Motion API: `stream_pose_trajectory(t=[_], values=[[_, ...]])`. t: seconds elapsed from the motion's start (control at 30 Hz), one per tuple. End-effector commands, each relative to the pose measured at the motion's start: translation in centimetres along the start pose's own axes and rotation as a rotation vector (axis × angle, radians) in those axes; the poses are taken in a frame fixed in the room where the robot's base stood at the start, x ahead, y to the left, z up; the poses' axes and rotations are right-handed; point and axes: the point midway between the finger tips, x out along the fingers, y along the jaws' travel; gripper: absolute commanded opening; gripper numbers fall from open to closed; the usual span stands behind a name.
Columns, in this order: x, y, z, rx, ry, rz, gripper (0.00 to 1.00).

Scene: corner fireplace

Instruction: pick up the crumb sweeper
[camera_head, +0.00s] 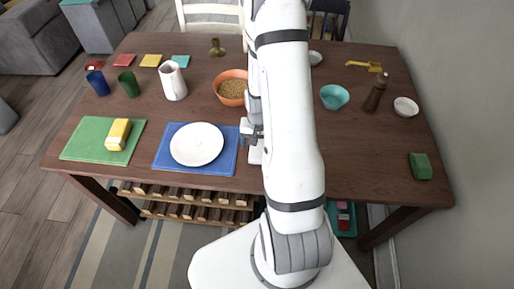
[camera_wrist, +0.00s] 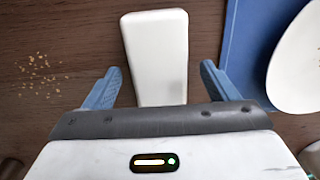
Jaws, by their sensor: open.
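The crumb sweeper appears to be the white, rounded, oblong block (camera_wrist: 157,55) on the dark wooden table, in the upper middle of the wrist view. A small white part of it shows beside my arm in the head view (camera_head: 255,157); the rest is hidden there. My gripper (camera_wrist: 159,76) is open, with its blue fingers apart on either side of the block's near end in the picture. A gap shows on each side, and the fingers do not appear to touch it. The height of the fingers over the table is unclear. In the head view my gripper (camera_head: 251,134) is partly hidden by my arm.
Crumbs (camera_wrist: 40,75) lie left of the block in the wrist view. A blue placemat (camera_wrist: 238,50) with a white plate (camera_wrist: 297,65) lies close on its right. An orange bowl (camera_head: 230,99) and white pitcher (camera_head: 172,82) stand farther back. A green block (camera_head: 420,166) lies at right.

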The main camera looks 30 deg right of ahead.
Motion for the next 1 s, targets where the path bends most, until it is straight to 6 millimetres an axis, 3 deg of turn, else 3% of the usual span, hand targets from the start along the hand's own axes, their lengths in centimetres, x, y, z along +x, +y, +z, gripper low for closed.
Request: stream_pose_trajectory(t=[0.2, 0.47, 1.0], values=[[1.8, 0.0, 0.1, 0.0, -0.001, 0.0, 0.8], [1.9, 0.0, 0.0, -0.001, 0.0, 0.0, 0.79], [1.9, -0.1, 0.1, -0.002, 0.0, 0.0, 0.35]])
